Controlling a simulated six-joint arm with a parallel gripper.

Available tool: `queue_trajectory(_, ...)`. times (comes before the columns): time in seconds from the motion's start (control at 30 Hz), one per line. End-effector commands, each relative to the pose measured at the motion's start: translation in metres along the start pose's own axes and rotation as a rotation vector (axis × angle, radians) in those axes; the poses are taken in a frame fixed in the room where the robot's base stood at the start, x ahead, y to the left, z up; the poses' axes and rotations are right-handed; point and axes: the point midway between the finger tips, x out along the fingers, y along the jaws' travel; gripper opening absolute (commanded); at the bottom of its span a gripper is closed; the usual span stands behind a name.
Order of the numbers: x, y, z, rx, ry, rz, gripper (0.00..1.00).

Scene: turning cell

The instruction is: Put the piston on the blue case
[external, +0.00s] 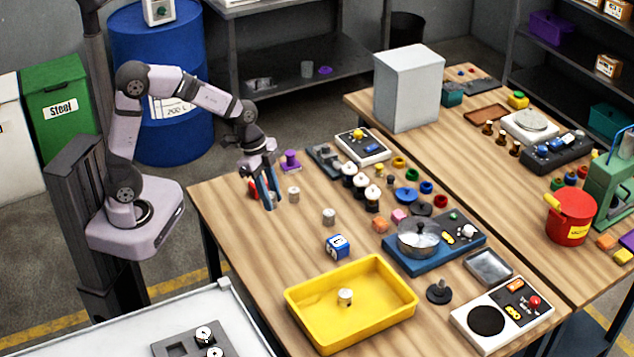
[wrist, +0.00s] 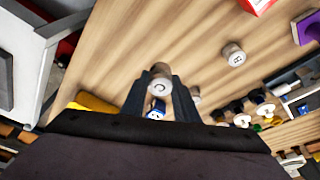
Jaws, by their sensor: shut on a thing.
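My gripper (external: 270,190) is above the left part of the wooden table, fingers pointing down. In the wrist view the gripper (wrist: 160,86) is shut on a silver piston (wrist: 160,76) with a pale round face. The fingers largely hide this piston in the external view. The small blue case (external: 338,246), with a white label, sits on the table behind the yellow tray, apart from my gripper. Part of the blue case (wrist: 156,112) shows between the fingers in the wrist view. Nothing is visible on top of it.
Two other pistons stand on the table, one (external: 293,194) near my gripper and one (external: 328,216) by the case. A yellow tray (external: 300,314) holds another. A red item (external: 253,188) and purple piece (external: 290,160) are near the gripper. A blue stove (external: 412,264) with a pot stands right.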

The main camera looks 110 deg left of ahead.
Motion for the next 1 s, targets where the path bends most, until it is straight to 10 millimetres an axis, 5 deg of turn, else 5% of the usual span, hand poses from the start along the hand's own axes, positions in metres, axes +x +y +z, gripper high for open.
queue_trajectory(0.17, 0.001, 0.011, -0.008, 0.033, -0.001, 0.01, 0.03)
queue_trajectory(0.4, 0.03, 0.051, -0.016, 0.133, -0.005, 0.043, 0.03)
queue_trajectory(0.73, 0.06, 0.059, -0.091, 0.31, 0.0, 0.086, 0.03)
queue_trajectory(1.0, 0.057, 0.034, -0.162, 0.255, 0.002, 0.068, 0.03)
